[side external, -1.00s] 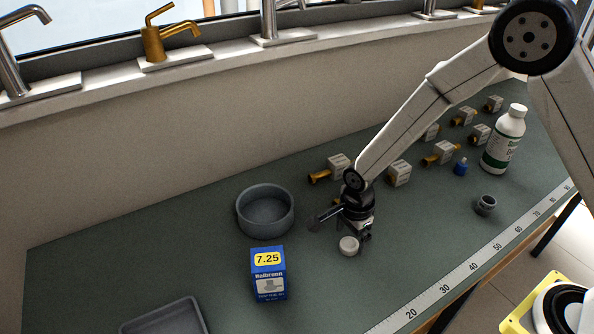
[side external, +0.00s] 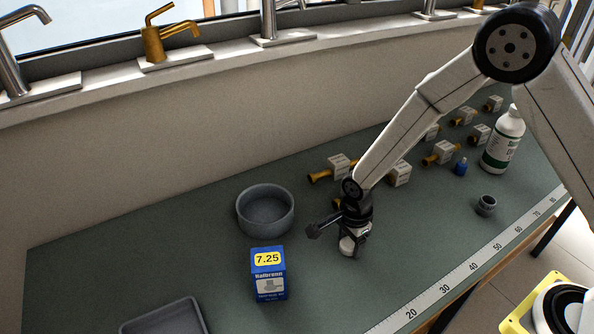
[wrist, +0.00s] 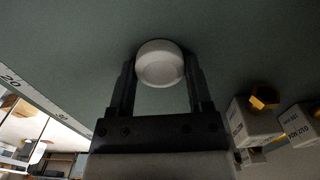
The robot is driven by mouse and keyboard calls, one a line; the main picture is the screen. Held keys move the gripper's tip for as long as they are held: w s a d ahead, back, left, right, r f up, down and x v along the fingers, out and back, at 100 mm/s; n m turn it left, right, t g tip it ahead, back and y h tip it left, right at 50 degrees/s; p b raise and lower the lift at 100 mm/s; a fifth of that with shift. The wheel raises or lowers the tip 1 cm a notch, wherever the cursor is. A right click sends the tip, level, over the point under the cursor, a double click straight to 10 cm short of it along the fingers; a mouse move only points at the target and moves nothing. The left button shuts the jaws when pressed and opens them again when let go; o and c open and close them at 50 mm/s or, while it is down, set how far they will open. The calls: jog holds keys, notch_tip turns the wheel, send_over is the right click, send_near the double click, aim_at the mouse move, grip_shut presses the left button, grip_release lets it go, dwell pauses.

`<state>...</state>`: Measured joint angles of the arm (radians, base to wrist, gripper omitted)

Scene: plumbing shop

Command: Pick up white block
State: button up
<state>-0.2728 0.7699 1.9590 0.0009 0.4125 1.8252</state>
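The white block (side external: 347,245) is a short round white piece on the green bench top. In the wrist view the white block (wrist: 160,64) sits between my fingertips, near the far end of the jaws. My gripper (side external: 353,247) is low over it, pointing down, and its fingers partly hide the piece. In the wrist view my gripper (wrist: 160,72) has its fingers apart on either side of the block. A thin gap seems to show beside it; contact is hard to tell.
A blue box (side external: 268,274) and a round grey dish (side external: 265,212) stand left of my gripper. A grey tray (side external: 163,319) lies at the front left.

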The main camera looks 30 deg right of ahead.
jog(key=c, duration=0.4)
jog(key=shift+c, duration=0.2)
jog(key=shift+r, duration=0.15)
jog(key=shift+r, duration=0.75)
jog(key=s+d+r, duration=0.3)
jog(key=s+r, duration=0.8)
jog(key=s, duration=0.2)
jog(key=shift+s, duration=0.35)
jog(key=shift+r, duration=0.1)
